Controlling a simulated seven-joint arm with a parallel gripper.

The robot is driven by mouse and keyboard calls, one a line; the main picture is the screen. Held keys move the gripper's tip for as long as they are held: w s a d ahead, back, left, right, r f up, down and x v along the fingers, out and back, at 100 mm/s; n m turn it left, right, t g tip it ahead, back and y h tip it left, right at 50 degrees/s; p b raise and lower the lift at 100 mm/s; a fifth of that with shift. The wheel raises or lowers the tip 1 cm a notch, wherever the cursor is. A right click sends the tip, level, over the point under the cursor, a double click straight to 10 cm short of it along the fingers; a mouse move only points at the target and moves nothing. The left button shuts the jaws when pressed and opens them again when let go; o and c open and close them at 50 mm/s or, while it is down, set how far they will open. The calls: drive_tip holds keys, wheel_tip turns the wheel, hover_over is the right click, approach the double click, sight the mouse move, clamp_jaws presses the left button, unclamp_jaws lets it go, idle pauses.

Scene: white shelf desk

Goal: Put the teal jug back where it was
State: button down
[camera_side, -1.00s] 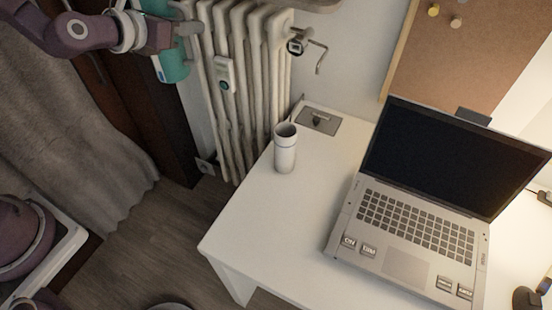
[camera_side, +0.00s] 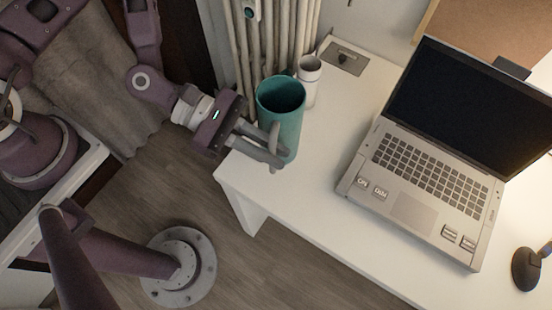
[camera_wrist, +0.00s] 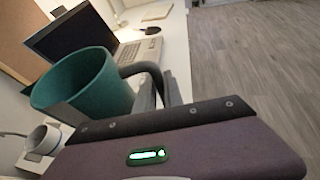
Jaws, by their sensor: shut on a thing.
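The teal jug (camera_side: 284,108) is upright at the left end of the white desk, its open top facing up. My gripper (camera_side: 277,157) is at its near side, shut on the jug's grey handle. In the wrist view the jug (camera_wrist: 88,88) fills the left middle, with its dark handle running into my gripper (camera_wrist: 160,92). I cannot tell whether the jug's base touches the desk (camera_side: 318,190) or hangs just above it.
A white cup (camera_side: 311,84) stands right behind the jug and is partly hidden by it. An open laptop (camera_side: 415,190) takes up the desk's right part. The radiator (camera_side: 285,40) is behind. Bare desk lies between jug and laptop.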

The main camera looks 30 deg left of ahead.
sight(272, 168)
wheel_tip(272, 168, down, 6)
drive_tip(key=shift+f, duration=0.25)
drive_tip(key=c, duration=1.5)
unclamp_jaws()
drive_tip(key=shift+o, duration=0.2)
